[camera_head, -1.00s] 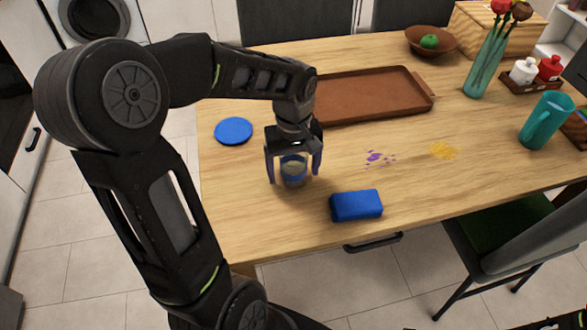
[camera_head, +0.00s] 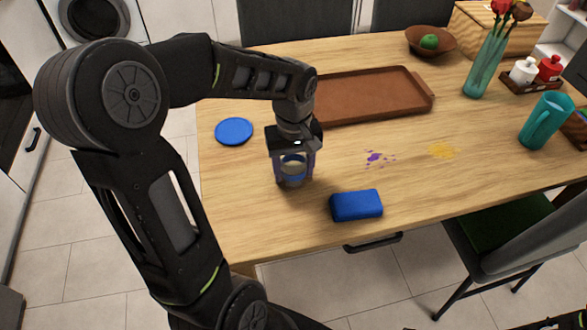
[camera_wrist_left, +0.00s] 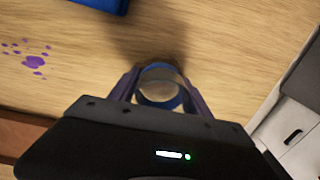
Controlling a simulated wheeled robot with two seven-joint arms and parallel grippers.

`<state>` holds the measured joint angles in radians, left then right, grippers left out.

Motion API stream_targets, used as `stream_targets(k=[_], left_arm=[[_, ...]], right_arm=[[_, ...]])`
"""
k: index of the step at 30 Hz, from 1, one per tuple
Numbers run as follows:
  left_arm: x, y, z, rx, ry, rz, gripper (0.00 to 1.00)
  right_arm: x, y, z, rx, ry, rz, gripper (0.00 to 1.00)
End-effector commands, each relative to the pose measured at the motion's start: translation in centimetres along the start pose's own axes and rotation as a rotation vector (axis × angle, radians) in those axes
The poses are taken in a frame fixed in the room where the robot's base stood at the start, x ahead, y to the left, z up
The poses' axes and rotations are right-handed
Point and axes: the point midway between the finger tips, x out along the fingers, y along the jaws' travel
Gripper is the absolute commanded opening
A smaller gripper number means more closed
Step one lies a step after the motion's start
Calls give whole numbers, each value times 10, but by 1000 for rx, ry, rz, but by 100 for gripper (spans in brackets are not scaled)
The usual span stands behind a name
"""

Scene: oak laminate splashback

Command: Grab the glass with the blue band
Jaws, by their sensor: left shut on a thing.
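The glass with the blue band (camera_head: 293,169) stands upright on the wooden table, near its front left. My left gripper (camera_head: 293,178) comes down over it from above and is shut on it, one finger on each side. In the left wrist view the glass (camera_wrist_left: 160,87) shows between the two fingers of the left gripper (camera_wrist_left: 160,85), with its blue band visible. Its lower part is partly hidden.
A blue sponge (camera_head: 356,205) lies right of the glass, and a blue round coaster (camera_head: 234,131) behind it to the left. A brown tray (camera_head: 372,116) lies farther back. A teal pitcher (camera_head: 546,121) stands at the right.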

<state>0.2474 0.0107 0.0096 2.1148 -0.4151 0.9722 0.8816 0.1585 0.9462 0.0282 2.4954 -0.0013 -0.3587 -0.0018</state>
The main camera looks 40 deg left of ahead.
Motion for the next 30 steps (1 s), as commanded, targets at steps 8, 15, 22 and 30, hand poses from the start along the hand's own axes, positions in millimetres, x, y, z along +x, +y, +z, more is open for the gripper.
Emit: stream_targets(k=[8, 15, 22, 30], left_arm=[[-1, 0, 0, 0, 1, 0, 8], [-26, 0, -1, 0, 4, 3, 8], [-71, 1, -1, 0, 4, 3, 8], [-100, 0, 0, 0, 0, 1, 8]], right_arm=[[0, 0, 0, 0, 0, 0, 36], [-3, -1, 0, 0, 0, 0, 36], [-6, -2, 0, 0, 0, 0, 36], [-8, -3, 0, 0, 0, 0, 36]])
